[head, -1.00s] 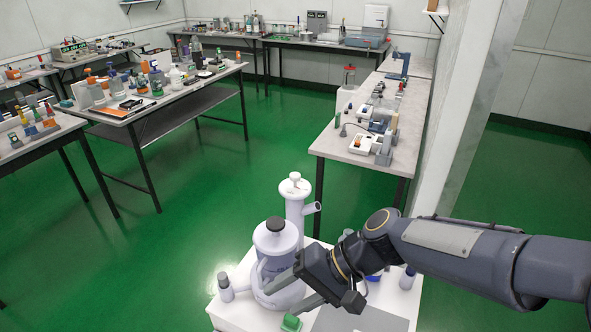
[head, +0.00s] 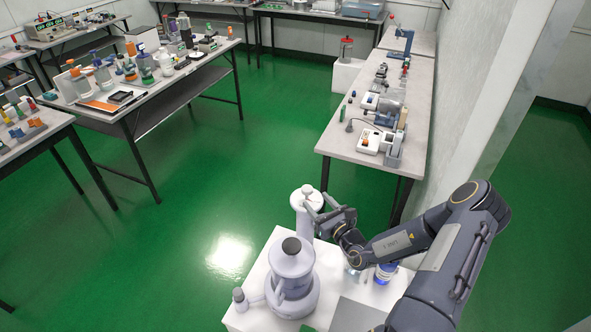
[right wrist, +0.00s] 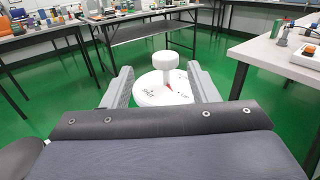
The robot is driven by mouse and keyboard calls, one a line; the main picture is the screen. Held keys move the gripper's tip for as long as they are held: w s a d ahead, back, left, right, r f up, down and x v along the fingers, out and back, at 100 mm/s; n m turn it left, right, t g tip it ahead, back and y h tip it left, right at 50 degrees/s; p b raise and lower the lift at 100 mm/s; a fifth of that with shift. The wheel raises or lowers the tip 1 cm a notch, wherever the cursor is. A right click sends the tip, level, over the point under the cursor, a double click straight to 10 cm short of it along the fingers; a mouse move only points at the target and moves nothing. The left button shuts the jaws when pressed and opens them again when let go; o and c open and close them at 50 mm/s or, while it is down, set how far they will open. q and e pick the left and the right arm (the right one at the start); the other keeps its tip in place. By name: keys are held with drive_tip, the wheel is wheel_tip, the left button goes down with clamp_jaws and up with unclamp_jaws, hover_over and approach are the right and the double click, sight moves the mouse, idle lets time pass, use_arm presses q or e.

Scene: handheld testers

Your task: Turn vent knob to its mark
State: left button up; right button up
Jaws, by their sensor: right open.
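The white vent knob (head: 307,189) sits on top of an upright white column at the back of a white stand. In the right wrist view the knob (right wrist: 165,61) is a rounded cap on a stem above a round white dial (right wrist: 150,96). The dial carries small dark lettering and a red mark (right wrist: 169,88) just right of the stem. My right gripper (head: 321,204) is open beside the column top. In the wrist view its fingers stand apart on either side of the knob, with gaps visible. My left gripper is out of view.
A white jug-like vessel (head: 291,268) with a dark round top stands left of my right arm. A small bottle (head: 240,299) and a blue container (head: 385,272) share the white stand (head: 262,268). A bench with instruments (head: 350,140) stands behind. Green floor is open at left.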

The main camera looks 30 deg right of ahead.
sight(310, 192)
drive_tip(key=shift+w+d+f+m+h, duration=0.1)
drive_tip(key=shift+d+f+m+h, duration=0.1)
drive_tip(key=shift+d+m+h, duration=0.1)
drive_tip(key=shift+w, duration=0.25)
drive_tip(key=w+p, duration=0.1)
drive_tip(key=w, duration=0.6)
drive_tip(key=shift+a, duration=0.2)
drive_tip(key=shift+c, duration=0.4)
